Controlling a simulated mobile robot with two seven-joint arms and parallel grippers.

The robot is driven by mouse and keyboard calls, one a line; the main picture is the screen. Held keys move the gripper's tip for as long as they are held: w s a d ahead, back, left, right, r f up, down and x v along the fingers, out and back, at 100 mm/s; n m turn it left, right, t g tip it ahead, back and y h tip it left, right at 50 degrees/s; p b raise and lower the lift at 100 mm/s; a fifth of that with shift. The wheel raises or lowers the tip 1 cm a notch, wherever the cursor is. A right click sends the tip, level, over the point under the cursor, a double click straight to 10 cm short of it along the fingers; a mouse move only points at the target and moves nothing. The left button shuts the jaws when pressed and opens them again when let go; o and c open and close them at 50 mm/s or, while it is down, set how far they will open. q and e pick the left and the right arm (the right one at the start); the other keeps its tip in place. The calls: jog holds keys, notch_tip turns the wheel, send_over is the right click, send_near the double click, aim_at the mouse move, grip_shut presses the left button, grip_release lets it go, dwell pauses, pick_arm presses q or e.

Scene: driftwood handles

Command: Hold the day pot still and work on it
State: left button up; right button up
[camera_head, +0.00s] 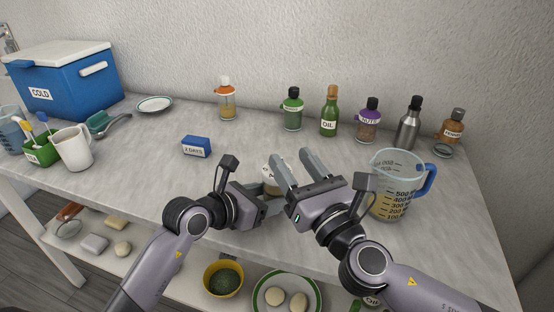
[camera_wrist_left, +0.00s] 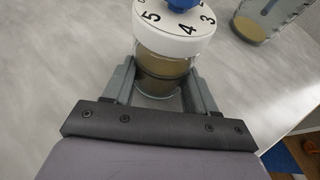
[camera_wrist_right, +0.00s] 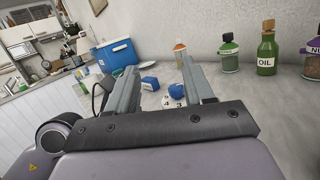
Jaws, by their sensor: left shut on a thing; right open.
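The day pot (camera_wrist_left: 165,70) is a clear jar with brownish contents, a white lid marked with numbers and a blue knob (camera_wrist_left: 182,4). My left gripper (camera_wrist_left: 158,85) is shut on the jar's body below the lid. In the head view the pot (camera_head: 270,172) is mostly hidden behind my arms, and my left gripper (camera_head: 275,205) reaches it from the left. My right gripper (camera_head: 292,160) is open and empty above the pot. In the right wrist view the numbered lid (camera_wrist_right: 169,102) and blue knob show between and beyond the right fingers (camera_wrist_right: 163,80).
A measuring jug (camera_head: 398,185) stands close to my right arm. A blue block labelled "2 DAYS" (camera_head: 196,146) lies left of the pot. Several bottles, including the oil bottle (camera_head: 329,112), line the back. A blue cold box (camera_head: 62,80) and white mug (camera_head: 73,148) stand left.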

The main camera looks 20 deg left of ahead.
jog(key=w+d+f+n+g+y, duration=0.2)
jog(key=d+f+n+g, duration=0.2)
jog(key=d+n+g, duration=0.3)
jog(key=shift+m+g+y, duration=0.3)
jog(key=shift+m+g, duration=0.2)
jog(key=shift+m, duration=0.2)
jog(key=shift+s+f+x, duration=0.15)
jog(key=shift+x, duration=3.05)
jog(key=shift+s+f+x, duration=0.1)
jog(key=shift+s+x, duration=0.05)
jog(key=shift+x, duration=3.1)
jog(key=shift+a, duration=0.1)
grip_shut()
